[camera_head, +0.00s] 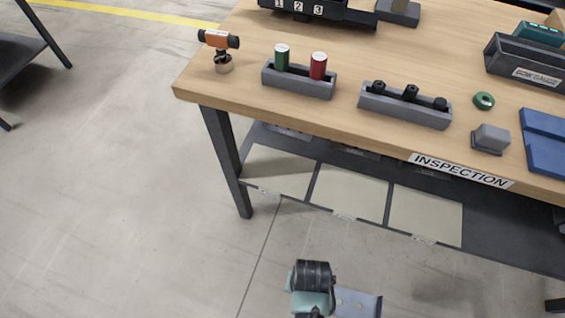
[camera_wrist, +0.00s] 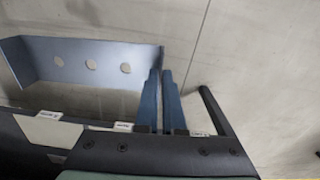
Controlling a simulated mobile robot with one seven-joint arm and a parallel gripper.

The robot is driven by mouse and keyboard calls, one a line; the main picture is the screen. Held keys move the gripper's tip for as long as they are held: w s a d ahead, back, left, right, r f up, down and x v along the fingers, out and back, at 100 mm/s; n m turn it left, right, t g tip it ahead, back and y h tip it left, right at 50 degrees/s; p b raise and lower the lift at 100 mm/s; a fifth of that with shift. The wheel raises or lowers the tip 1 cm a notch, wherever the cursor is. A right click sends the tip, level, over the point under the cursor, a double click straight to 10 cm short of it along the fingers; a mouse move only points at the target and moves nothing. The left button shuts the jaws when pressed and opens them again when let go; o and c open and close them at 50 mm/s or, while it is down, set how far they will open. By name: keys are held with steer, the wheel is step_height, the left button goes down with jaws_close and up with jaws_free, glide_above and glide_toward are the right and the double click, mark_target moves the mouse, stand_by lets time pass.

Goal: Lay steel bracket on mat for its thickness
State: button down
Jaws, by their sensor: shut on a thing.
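The steel bracket (camera_wrist: 90,65) is a bent grey plate with round holes, on the left of the wrist view. My gripper (camera_wrist: 161,75) is shut on its right end, its two blue fingers close together. In the head view the bracket (camera_head: 358,303) shows partly at the bottom edge, beside my arm and in front of the bench, clear of any surface. The fingers are hidden there. Three pale mats lie side by side on the lower shelf: a left mat (camera_head: 275,172), a middle mat (camera_head: 350,192) and a right mat (camera_head: 427,215). Their small labels are unreadable.
The wooden benchtop (camera_head: 340,120) overhangs the shelf, with an INSPECTION sign (camera_head: 460,170) on its front. A dark leg (camera_head: 224,160) stands at the shelf's left. On top are grey racks (camera_head: 299,82), a grey block (camera_head: 490,138) and a blue tray (camera_head: 545,150). The floor in front is open.

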steer(key=w+a+r+n+p, duration=0.1)
steer(key=w+r+p, duration=0.2)
steer(key=r, duration=0.6)
steer(key=w+a+r+n+p, duration=0.1)
steer(key=w+r+p, duration=0.3)
steer(key=r, duration=0.6)
steer(key=w+a+r+n+p, duration=0.1)
steer(key=w+a+r+p, duration=0.2)
steer(key=r+p, duration=0.3)
step_height(320, 180, up, 4)
steer(key=shift+w+r, duration=0.25)
steer(key=shift+w, duration=0.35)
